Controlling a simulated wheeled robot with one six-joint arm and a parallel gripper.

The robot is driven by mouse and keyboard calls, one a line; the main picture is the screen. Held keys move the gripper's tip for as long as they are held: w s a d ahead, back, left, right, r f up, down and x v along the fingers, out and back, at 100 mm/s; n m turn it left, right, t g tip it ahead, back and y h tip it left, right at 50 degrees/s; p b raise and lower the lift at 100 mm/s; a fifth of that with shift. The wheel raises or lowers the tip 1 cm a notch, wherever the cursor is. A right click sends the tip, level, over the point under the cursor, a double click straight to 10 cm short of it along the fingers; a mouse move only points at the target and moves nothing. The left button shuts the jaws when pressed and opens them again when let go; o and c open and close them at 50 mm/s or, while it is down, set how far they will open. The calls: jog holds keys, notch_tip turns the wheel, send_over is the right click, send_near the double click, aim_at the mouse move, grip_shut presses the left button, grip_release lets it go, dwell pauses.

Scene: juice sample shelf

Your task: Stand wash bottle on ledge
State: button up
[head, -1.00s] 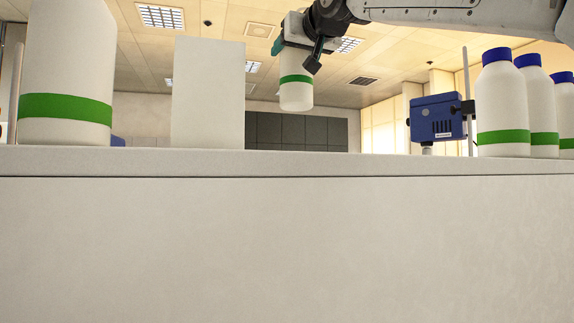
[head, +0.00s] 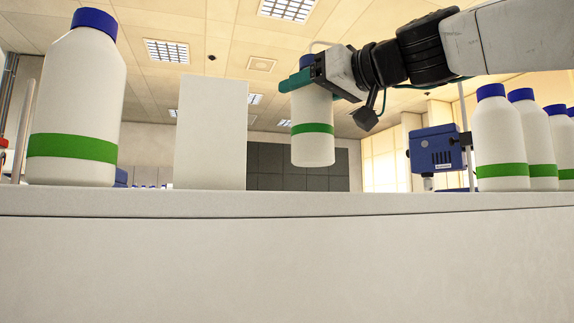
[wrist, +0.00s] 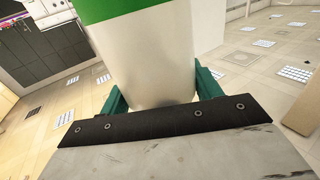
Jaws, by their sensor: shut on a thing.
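My gripper (head: 312,80) is shut on a white wash bottle (head: 313,150) with a green band and a blue cap. The green fingers hold it high up, near the cap. The bottle hangs nearly upright over the ledge (head: 300,203), and its base shows a little above the ledge's top edge in the head view. In the wrist view the bottle's white body and green band (wrist: 115,8) fill the upper middle, between the green fingers (wrist: 160,92). The ledge's top surface is hidden by the low view, so how far back the bottle is cannot be told.
A plain white block (head: 211,133) stands on the ledge left of the held bottle. A large like bottle (head: 78,105) stands farther left. A blue device (head: 436,149) and several like bottles (head: 499,140) are at the right. The stretch between block and device looks free.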

jog(key=w+a+f, duration=0.2)
jog(key=w, duration=0.4)
jog(key=w+a+f, duration=0.1)
jog(key=w+f, duration=0.1)
jog(key=w, duration=0.5)
jog(key=shift+a+f, duration=0.35)
jog(key=shift+f, duration=0.05)
jog(key=shift+w+f, duration=0.1)
jog(key=o, duration=1.3)
jog(key=v, duration=1.2)
